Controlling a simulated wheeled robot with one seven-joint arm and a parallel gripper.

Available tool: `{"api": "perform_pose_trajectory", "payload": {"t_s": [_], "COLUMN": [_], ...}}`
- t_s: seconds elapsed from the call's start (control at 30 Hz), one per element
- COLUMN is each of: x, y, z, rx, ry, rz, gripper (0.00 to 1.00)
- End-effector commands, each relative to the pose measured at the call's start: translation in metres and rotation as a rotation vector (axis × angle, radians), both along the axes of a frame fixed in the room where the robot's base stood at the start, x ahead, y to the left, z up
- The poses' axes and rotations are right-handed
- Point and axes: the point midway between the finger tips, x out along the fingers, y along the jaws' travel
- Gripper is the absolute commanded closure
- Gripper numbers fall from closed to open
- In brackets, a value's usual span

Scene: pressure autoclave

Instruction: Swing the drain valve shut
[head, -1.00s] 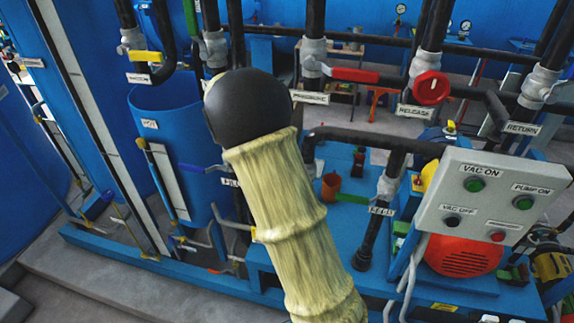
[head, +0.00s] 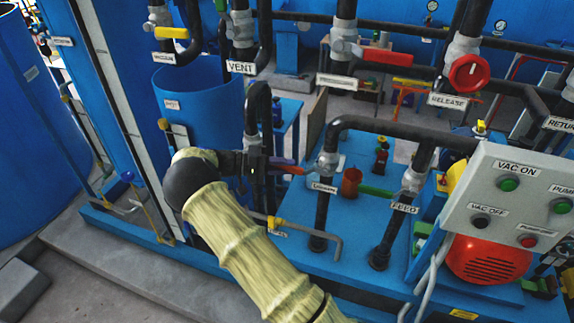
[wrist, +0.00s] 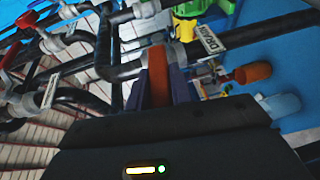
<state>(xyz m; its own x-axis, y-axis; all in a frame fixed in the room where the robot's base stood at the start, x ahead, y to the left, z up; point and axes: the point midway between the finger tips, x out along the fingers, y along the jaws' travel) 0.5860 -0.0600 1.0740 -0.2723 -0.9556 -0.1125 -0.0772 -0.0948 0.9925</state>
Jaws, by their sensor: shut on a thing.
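The drain valve (head: 327,165) is a grey body on a black vertical pipe in the middle of the head view. A small white label (head: 323,187) hangs below it, too small to read surely there; in the wrist view a label (wrist: 208,40) reads DRAIN. The valve's orange-red lever (head: 291,169) points left from the body, sideways to the pipe. My gripper (head: 272,164) is shut on this lever from the left. In the wrist view the lever (wrist: 157,75) stands between the two fingers. Its gripped end is partly hidden.
A feed valve (head: 412,180) with a green lever stands to the right. Black pipes (head: 260,110) rise close behind my gripper. A control box (head: 520,205) and red motor (head: 487,260) are at the right. A blue tank (head: 200,105) stands behind my arm.

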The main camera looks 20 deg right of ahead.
Motion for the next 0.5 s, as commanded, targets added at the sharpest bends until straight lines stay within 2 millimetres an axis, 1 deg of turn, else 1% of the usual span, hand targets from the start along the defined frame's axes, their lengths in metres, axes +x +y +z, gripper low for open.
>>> {"api": "perform_pose_trajectory", "payload": {"t_s": [0.03,0.2,0.5], "x": [0.0022,0.0023,0.0022], "y": [0.0005,0.0002,-0.0007], "z": [-0.0055,-0.0118,-0.0138], "rx": [-0.028,-0.083,-0.112], "ry": [0.016,0.060,0.086], "rz": [0.007,0.006,0.005], "gripper": [1.00,1.00,1.00]}}
